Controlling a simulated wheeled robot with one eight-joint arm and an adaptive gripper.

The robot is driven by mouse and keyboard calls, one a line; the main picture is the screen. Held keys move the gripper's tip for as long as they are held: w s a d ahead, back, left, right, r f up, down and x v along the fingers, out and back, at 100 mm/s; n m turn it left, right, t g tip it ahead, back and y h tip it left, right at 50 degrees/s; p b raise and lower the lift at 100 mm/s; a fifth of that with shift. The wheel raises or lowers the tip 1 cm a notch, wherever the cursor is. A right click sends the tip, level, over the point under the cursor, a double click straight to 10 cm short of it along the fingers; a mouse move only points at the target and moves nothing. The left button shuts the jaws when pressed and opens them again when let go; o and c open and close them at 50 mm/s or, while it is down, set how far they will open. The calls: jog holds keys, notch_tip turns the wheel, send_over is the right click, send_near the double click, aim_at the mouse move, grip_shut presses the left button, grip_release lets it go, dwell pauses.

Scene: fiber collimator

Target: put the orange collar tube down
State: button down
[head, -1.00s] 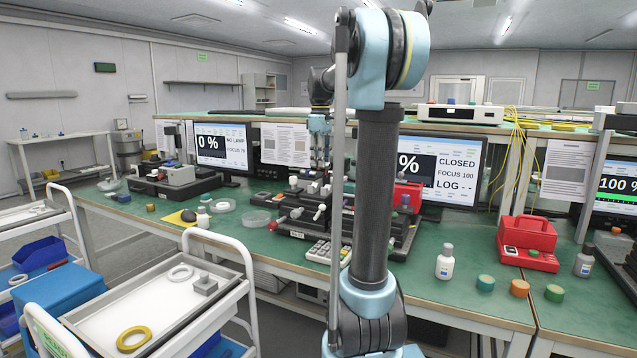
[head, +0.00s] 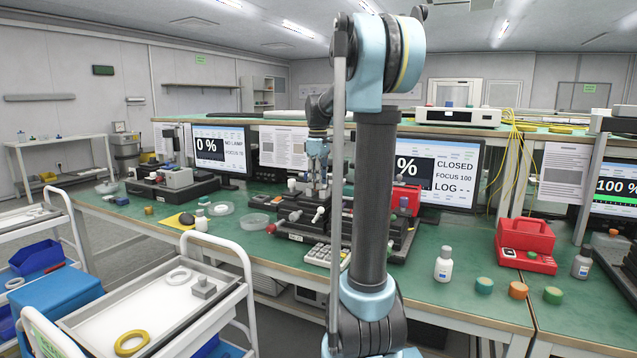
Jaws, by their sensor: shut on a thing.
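My gripper (head: 318,178) points down over the dark optical stage (head: 300,222) in the middle of the green bench. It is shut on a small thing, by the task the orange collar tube. The tube is too small and too crowded by the fingers and stage parts for its collar to be made out. I cannot tell whether its lower end touches the stage. My own upright arm hides the right part of the stage.
A grey keypad (head: 326,257) lies in front of the stage. Glass dishes (head: 255,221) are to its left. A white bottle (head: 443,265), coloured caps (head: 518,290) and a red case (head: 525,244) stand right. A white trolley (head: 150,300) is front left.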

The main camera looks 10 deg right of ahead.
jog(key=c, duration=2.4)
grip_release()
jog(key=shift+s+f, duration=0.3)
jog(key=shift+f, duration=0.1)
jog(key=c, duration=1.3)
grip_release()
jog(key=shift+w+f, duration=0.35)
jog(key=shift+s+r, duration=0.15)
jog(key=shift+r, duration=0.05)
jog(key=shift+r, duration=0.1)
notch_tip(320, 180, up, 13)
jog(key=shift+r, duration=0.1)
